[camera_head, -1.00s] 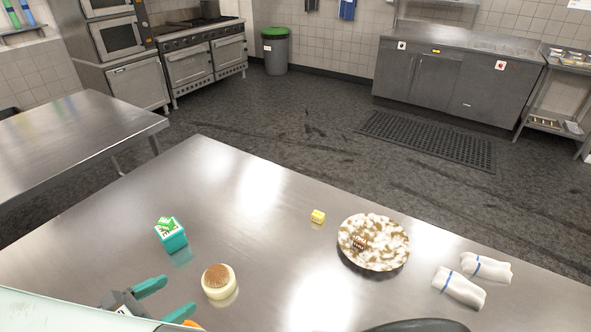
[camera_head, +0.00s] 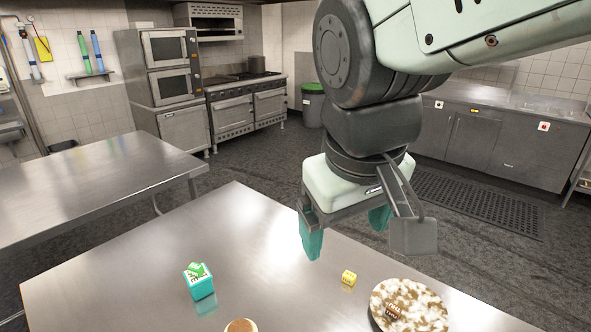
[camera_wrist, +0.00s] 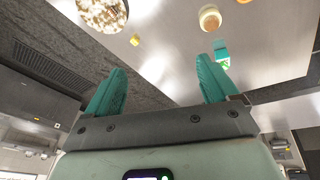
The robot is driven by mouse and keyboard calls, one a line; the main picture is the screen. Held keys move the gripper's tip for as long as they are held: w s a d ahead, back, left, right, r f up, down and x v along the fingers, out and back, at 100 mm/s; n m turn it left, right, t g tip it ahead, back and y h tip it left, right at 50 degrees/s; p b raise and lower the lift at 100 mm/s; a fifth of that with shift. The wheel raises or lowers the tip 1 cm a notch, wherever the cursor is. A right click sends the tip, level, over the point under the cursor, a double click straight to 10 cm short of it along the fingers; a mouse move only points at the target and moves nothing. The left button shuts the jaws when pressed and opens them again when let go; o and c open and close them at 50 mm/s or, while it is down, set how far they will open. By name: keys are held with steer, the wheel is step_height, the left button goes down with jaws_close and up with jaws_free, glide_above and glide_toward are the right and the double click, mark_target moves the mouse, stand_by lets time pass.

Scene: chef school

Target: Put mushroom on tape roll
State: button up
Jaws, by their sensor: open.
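My gripper (camera_head: 346,236) is open and empty, high over the far part of the steel table. Its teal fingers stand wide apart in the wrist view (camera_wrist: 158,78). A short round thing with a brown top and cream side (camera_head: 240,326) is cut by the bottom edge of the head view. It shows whole in the wrist view (camera_wrist: 210,18), apart from the fingers. It may be the mushroom, but I cannot tell for certain. I cannot make out a clear tape roll in the current views.
A teal box (camera_head: 201,284) with a green-and-white thing on top stands left on the steel table (camera_head: 110,272). A small yellow block (camera_head: 349,278) lies near a brown-and-white plate (camera_head: 435,314) holding a small brown thing. Bare table lies between box and block.

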steer(key=s+m, duration=0.1)
steer(key=s+d+r+m+t, duration=0.2)
steer(key=s, duration=0.1)
steer(key=shift+s+d+r, duration=0.1)
steer(key=shift+r, duration=0.05)
stand_by(1.1)
